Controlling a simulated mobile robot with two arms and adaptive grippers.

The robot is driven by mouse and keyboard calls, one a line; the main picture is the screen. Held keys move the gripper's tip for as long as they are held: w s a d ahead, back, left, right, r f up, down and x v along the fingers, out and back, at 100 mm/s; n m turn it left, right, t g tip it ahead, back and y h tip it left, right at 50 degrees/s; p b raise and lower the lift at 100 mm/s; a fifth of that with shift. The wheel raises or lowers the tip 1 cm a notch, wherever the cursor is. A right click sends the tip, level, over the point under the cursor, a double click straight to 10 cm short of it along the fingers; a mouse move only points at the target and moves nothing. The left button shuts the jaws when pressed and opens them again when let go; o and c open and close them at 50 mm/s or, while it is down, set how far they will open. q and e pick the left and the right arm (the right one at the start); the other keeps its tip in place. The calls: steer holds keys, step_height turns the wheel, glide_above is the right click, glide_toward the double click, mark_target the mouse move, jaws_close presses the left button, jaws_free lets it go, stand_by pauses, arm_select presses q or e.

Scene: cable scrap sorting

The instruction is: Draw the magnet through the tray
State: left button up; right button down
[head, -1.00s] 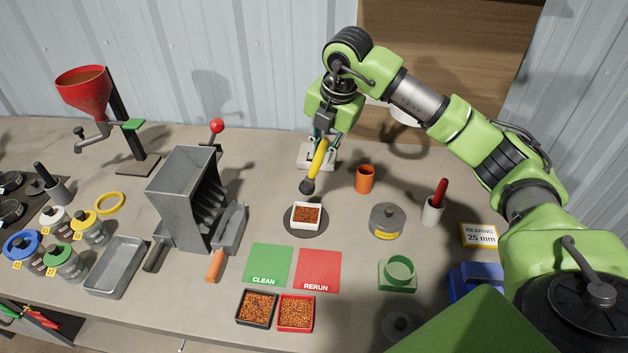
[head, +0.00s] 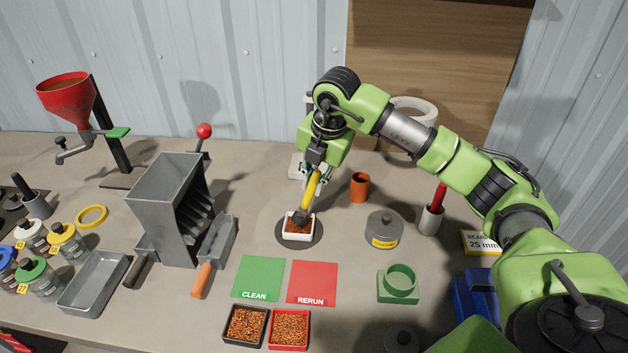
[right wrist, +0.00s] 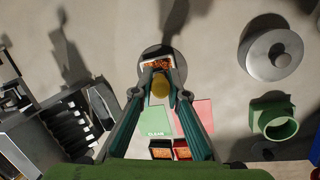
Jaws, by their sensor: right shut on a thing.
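My right gripper (head: 319,174) is shut on the yellow handle of the magnet (head: 310,190). The magnet's dark head (head: 299,217) points down into the small white tray (head: 298,238), at its far side. The tray holds reddish-brown granules and stands on a dark round disc (head: 284,237). Whether the head touches the granules I cannot tell. In the right wrist view the gripper (right wrist: 160,92) closes on the yellow handle end (right wrist: 160,87), with the tray just beyond it. My left gripper is not in view.
A green CLEAN mat (head: 258,278) and a red RERUN mat (head: 312,283) lie nearer, with a black tray (head: 246,341) and a red tray (head: 289,346) of granules before them. A grey riffle box (head: 165,210) stands left. An orange cup (head: 359,187) and grey lidded weight (head: 384,228) stand right.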

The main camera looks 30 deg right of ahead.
steer(key=shift+f+b, duration=0.55)
steer(key=shift+f, duration=0.1)
stand_by(0.5)
steer(key=shift+s+a, duration=0.2)
steer(key=shift+a, duration=0.8)
steer(key=shift+w+d, duration=0.2)
steer(key=shift+d, duration=0.8)
steer(key=shift+w+d, duration=0.15)
steer(key=shift+d, duration=0.8)
